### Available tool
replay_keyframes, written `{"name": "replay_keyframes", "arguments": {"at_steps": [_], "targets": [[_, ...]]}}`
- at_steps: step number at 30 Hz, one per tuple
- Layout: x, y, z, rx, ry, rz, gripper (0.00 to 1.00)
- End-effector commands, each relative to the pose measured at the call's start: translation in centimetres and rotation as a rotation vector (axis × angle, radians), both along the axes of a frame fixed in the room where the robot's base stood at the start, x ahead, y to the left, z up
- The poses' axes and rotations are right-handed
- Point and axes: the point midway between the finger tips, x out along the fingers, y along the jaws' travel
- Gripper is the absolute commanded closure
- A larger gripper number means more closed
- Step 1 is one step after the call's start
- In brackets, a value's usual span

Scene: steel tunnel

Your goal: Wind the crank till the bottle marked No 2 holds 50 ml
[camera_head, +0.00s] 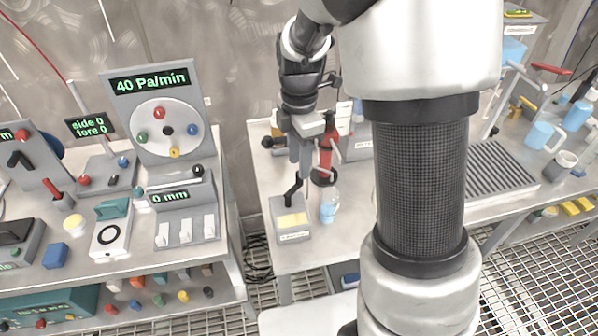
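My gripper (301,172) points down over the middle bench. Its narrow fingers are close together, and I cannot tell whether they are open or shut on anything. A black bent handle, perhaps the crank (293,191), shows just below the fingers. It rises from a small grey box with a yellow panel (292,219); whether the fingers touch it is unclear. A small clear bottle (329,207) with light blue liquid stands upright right of the box. Its marking and level are too small to read. A red upright device (326,155) with a black ring stands behind the bottle, partly hidden by my gripper.
The left bench holds a dial panel (153,85) reading "40 Pa/min", a "0 mm" display unit (170,198) and several small devices. My arm hides much of the middle. A ribbed grey tray (497,169) and blue jugs (540,134) stand at right. The floor is open grating.

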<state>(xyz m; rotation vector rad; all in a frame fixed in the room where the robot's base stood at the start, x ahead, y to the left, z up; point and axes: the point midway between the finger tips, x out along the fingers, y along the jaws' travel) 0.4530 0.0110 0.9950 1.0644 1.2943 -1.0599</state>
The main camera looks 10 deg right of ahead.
Motion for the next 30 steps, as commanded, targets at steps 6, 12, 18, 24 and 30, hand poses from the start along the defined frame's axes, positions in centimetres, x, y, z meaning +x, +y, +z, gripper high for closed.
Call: {"name": "replay_keyframes", "arguments": {"at_steps": [6, 12, 18, 24, 30], "targets": [[0.0, 0.0, -3.2, 0.0, 0.002, 0.002, 0.66], [0.0, 0.0, -4.0, 0.0, 0.0, 0.0, 0.66], [0.0, 0.0, -4.0, 0.0, 0.0, 0.0, 0.66], [0.0, 0.0, -3.9, 0.0, 0.0, 0.0, 0.96], [-0.1, -0.1, -3.9, 0.0, -0.001, -0.036, 1.0]]}}
